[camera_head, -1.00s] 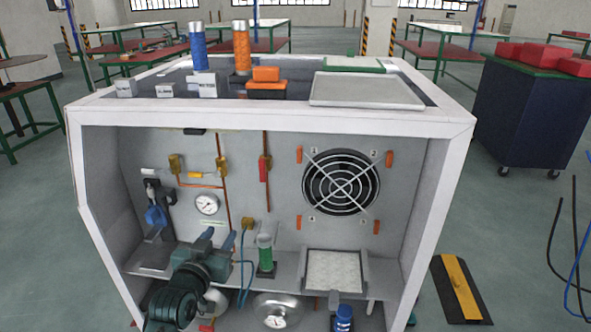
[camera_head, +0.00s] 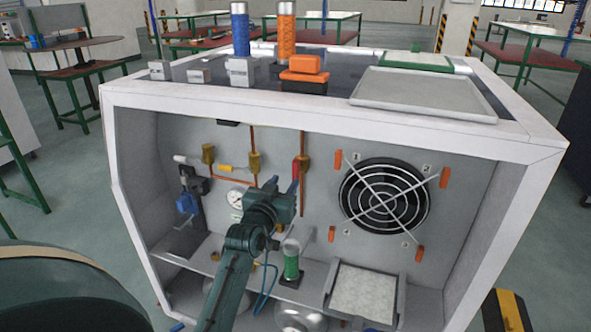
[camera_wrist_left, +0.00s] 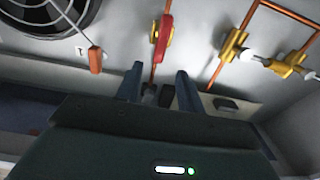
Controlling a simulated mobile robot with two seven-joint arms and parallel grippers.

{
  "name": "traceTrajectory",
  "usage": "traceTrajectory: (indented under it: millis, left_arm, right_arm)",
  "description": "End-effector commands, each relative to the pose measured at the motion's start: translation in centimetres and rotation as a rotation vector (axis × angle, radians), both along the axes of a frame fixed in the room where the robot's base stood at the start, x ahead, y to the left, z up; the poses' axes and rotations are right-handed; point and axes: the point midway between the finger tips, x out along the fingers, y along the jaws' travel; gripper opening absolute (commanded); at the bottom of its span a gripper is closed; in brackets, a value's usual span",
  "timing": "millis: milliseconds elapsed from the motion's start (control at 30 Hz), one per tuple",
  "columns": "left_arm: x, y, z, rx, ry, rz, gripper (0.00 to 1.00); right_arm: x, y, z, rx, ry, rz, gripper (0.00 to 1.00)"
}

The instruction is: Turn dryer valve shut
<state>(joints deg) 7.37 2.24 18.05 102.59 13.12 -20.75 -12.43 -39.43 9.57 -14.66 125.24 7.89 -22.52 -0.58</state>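A valve with a red handle (camera_head: 296,171) sits on a brass fitting (camera_head: 303,163) on a copper pipe on the cabinet's back panel. A second valve has a yellow handle (camera_head: 227,168). I cannot tell by a label which is the dryer valve. My left gripper (camera_head: 282,185) is in front of the panel, just below and beside the red handle. In the left wrist view, the red handle (camera_wrist_left: 166,36) stands upright beyond the open fingers of the gripper (camera_wrist_left: 160,80). Nothing is between the fingers, and they appear apart from the handle. My right gripper is out of view.
A gauge (camera_head: 236,199) is left of my gripper and a fan (camera_head: 385,195) is to its right. A green cylinder (camera_head: 291,262) and a tray (camera_head: 362,292) are on the lower shelf. The white cabinet frame (camera_head: 330,118) borders the opening above.

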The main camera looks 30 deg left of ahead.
Motion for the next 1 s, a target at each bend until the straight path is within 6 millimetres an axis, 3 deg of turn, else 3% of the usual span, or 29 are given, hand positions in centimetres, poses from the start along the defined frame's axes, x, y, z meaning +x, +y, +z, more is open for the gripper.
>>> traceTrajectory:
  millis: [200, 400, 800, 1000]
  left_arm:
    - [4.5, 1.1, 0.0, -0.001, -0.002, -0.001, 0.38]
    - [6.9, 1.6, -0.1, 0.001, 0.001, -0.001, 0.38]
    - [7.6, 1.8, 0.0, 0.001, 0.000, -0.001, 0.38]
    - [7.6, 1.8, 0.0, 0.001, 0.001, -0.001, 0.23]
  right_arm:
    - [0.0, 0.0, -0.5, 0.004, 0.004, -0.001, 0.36]
    - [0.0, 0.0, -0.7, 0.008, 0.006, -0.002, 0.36]
    - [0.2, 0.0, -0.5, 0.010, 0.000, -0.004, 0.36]
    - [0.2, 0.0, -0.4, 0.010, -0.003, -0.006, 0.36]
